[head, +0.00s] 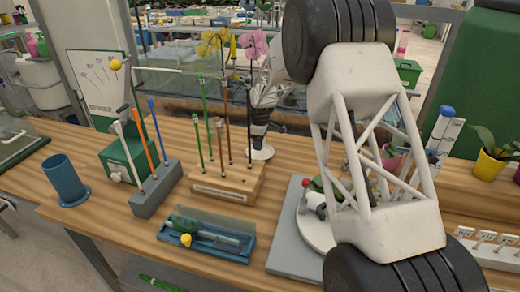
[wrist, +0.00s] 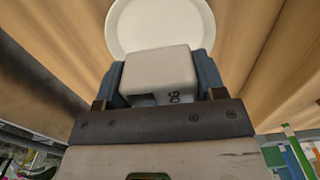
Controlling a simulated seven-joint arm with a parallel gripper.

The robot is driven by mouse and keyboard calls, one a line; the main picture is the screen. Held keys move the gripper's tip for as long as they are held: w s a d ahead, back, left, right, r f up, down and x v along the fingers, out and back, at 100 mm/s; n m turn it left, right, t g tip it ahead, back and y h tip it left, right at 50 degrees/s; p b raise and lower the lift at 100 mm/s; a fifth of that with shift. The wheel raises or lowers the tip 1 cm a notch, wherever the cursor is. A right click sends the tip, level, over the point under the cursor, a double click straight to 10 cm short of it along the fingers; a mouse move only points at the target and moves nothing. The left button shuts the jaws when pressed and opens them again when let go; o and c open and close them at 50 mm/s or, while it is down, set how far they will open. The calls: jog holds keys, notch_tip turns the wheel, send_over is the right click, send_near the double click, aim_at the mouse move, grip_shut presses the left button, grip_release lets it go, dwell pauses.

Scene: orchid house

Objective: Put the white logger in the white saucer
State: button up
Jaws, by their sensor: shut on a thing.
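My gripper (wrist: 160,62) has its two blue-grey fingers closed on the white logger (wrist: 158,72), a pale rounded block with dark letters partly visible on it. In the wrist view the round white saucer (wrist: 160,18) lies just beyond the logger, whose top overlaps its near edge in the picture. I cannot tell whether they touch. In the head view my gripper (head: 258,122) points down at the white saucer (head: 264,154) on the wooden bench, behind the stake block. The logger is not clearly seen there.
A wooden block (head: 224,190) with upright stakes stands in front left of the saucer. A grey board (head: 290,255) lies to the right, partly behind my arm.

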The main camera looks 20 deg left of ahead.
aim_at(260, 154)
jog(key=shift+f, duration=1.85)
jog(key=shift+f, duration=0.15)
jog(key=o, duration=0.7)
jog(key=shift+c, duration=0.2)
notch_tip(260, 154, up, 12)
jog(key=shift+r, duration=0.15)
jog(key=shift+d, duration=0.1)
